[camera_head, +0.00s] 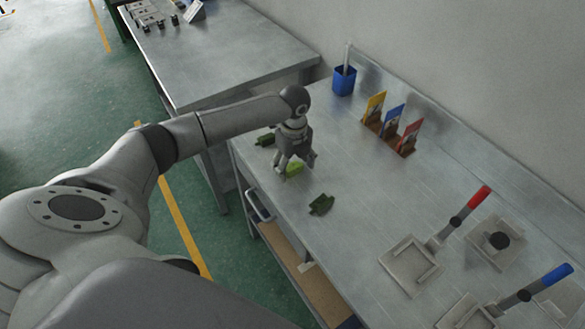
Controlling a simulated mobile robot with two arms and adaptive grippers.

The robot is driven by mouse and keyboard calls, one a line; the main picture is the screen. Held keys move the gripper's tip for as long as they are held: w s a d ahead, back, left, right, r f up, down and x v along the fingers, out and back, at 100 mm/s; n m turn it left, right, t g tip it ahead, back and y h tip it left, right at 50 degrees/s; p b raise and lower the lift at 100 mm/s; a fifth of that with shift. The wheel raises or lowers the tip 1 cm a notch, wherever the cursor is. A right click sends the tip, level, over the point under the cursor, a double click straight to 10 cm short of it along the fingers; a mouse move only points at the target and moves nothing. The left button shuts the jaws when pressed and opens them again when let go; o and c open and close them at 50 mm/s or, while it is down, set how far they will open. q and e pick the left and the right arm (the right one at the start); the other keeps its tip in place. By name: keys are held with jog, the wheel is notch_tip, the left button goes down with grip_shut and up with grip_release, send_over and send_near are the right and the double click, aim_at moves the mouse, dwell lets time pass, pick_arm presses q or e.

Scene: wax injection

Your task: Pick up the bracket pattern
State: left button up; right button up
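Three small green wax pieces are on the metal table. A bright green piece (293,170) sits beneath and between the fingers of my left gripper (295,166). A dark green piece (265,140) lies behind and to the left of the gripper. Another dark green piece (321,205), with an angled, bracket-like shape, lies in front and to the right. I cannot tell for sure which one is the bracket pattern. My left gripper points down with its fingers spread; I see no clear contact with the bright green piece. My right gripper is not in view.
The metal table (350,155) holds a blue cup (344,80), a rack (388,135) with yellow, blue and red cards, and clamp-like tools with a red handle (471,204) and a blue handle (546,286). The table's left edge is close to the pieces. A second table (225,50) stands behind.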

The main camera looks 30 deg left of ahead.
aim_at(293, 166)
pick_arm(q)
jog(key=c, duration=0.5)
jog(key=shift+s, duration=0.1)
jog(key=c, duration=0.4)
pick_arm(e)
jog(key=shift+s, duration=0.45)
pick_arm(q)
jog(key=shift+r, duration=0.45)
notch_tip(293, 166, up, 2)
jog(key=shift+r, duration=0.2)
jog(key=s+r+b, duration=0.1)
jog(key=s+r, duration=0.2)
jog(key=s, duration=0.1)
jog(key=s+d+r+b, duration=0.1)
jog(key=s+r, duration=0.2)
jog(key=s, duration=0.2)
jog(key=s+d+r+b, duration=0.1)
jog(key=s+r, duration=0.2)
jog(key=s, duration=0.1)
jog(key=shift+s+r, duration=0.4)
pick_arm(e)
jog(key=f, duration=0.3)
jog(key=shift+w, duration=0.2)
